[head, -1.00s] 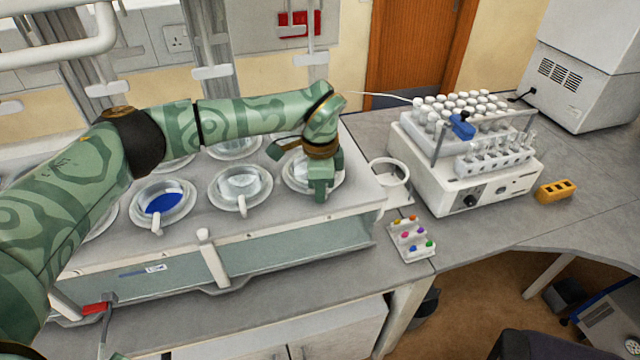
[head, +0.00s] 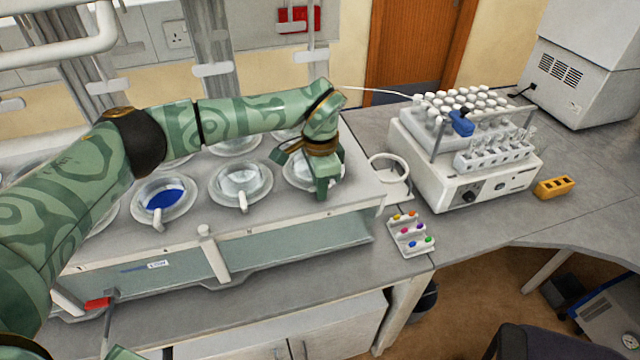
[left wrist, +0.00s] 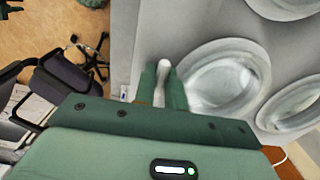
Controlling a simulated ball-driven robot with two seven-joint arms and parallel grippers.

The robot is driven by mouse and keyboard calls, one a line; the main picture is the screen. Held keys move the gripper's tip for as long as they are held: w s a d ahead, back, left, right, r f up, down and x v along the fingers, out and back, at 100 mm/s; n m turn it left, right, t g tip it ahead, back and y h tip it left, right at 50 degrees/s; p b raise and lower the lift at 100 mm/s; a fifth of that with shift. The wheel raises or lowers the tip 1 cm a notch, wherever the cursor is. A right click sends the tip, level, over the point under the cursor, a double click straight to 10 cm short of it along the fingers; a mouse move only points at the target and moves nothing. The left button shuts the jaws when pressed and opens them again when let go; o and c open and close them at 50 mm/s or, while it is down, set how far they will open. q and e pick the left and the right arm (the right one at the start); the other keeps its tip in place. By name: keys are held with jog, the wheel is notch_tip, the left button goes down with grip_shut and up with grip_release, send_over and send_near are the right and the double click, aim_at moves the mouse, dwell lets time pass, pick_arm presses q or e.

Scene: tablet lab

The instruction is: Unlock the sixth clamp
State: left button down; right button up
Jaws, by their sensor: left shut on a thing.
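The dissolution bath's front row holds round vessel lids with white clamp handles. The rightmost front vessel (head: 297,175) is partly hidden by my left gripper (head: 324,190), which points down at its front right edge. In the left wrist view, my left gripper (left wrist: 162,82) is shut on a white clamp handle (left wrist: 164,70) that stands between its fingers, beside the vessel's round rim (left wrist: 190,65). Other clamp handles show at the middle vessel (head: 242,202) and at the vessel with blue liquid (head: 157,222). My right gripper is not seen.
A white ring holder (head: 392,172) stands just right of the bath. A small tray of coloured pieces (head: 411,235) lies in front of it. A white rack machine (head: 470,170) with capped bottles and a yellow block (head: 554,187) stand farther right.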

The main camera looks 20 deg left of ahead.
pick_arm(q)
jog(key=c, duration=1.5)
grip_release()
jog(key=shift+o, duration=0.2)
jog(key=shift+r, duration=0.1)
notch_tip(320, 180, up, 12)
jog(key=b, duration=0.1)
